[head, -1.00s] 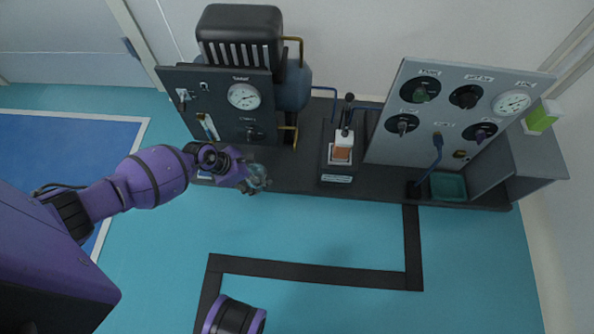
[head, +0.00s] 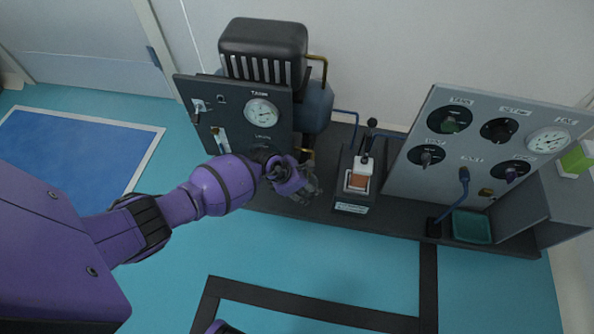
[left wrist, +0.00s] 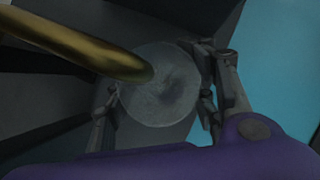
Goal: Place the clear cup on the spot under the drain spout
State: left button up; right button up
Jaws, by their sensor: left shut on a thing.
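My left gripper (head: 308,189) is shut on the clear cup, in front of the dark tank panel (head: 190,100). In the left wrist view the clear cup (left wrist: 160,98) shows as a round, see-through disc between the two fingers of the gripper (left wrist: 160,95). The brass drain spout (left wrist: 95,52) comes in from the upper left there, and its end overlaps the cup's mouth. The height gap between them cannot be told. In the head view part of the brass spout (head: 308,156) shows just behind the gripper, and the cup is hard to make out. My right gripper is out of view.
A grey panel with dials (head: 470,140) and a teal tray (head: 471,227) are further right.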

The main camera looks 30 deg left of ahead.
pick_arm(q)
jog(key=shift+w+d+r, duration=0.15)
jog(key=shift+w+d, duration=0.15)
jog(key=shift+w, duration=0.15)
jog(key=shift+f, duration=0.2)
notch_tip(320, 180, down, 3)
jog(key=b, duration=0.3)
jog(key=shift+f, duration=0.1)
jog(key=o, duration=0.9)
